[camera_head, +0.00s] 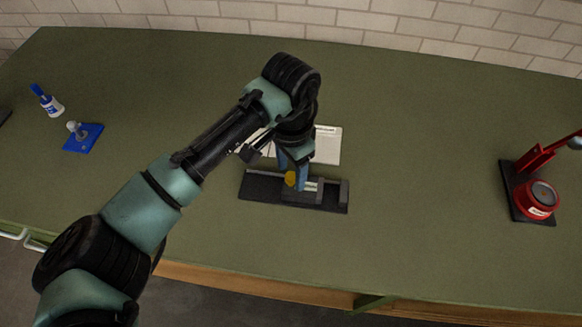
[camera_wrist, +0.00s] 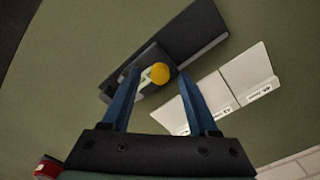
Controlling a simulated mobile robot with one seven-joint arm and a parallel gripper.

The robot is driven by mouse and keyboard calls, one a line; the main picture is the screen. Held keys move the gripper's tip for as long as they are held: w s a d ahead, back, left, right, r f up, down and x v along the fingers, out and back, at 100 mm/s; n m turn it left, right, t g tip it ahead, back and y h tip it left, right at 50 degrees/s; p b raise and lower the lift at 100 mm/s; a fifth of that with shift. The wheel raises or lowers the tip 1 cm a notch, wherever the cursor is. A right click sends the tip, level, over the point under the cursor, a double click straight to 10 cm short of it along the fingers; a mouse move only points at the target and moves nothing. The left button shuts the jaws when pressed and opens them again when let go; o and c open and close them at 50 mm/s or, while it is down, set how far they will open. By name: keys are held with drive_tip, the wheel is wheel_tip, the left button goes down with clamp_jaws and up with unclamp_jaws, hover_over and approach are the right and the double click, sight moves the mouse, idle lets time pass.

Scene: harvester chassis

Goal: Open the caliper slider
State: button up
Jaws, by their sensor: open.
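The caliper is a dark base (camera_head: 262,190) with a pale rail, lying on the green bench in the head view. It also shows in the wrist view (camera_wrist: 190,38). Its slider carries a yellow knob (camera_head: 290,180), which sits toward the lower-left end of the base in the wrist view (camera_wrist: 160,74). My gripper (camera_wrist: 158,78) is open, with its blue fingers on either side of the knob in the picture. In the head view my gripper (camera_head: 294,170) points down at the slider. I cannot tell whether the fingers touch it; they partly hide the slider.
White labelled cards (camera_head: 328,145) lie behind the caliper. A red device on a black base (camera_head: 540,198) stands at the right. A blue plate with a knob (camera_head: 82,138) and a blue-and-white bottle (camera_head: 50,103) are at the left. The bench between is clear.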

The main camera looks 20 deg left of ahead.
drive_tip(key=shift+f, duration=0.3)
clamp_jaws()
idle(1.3)
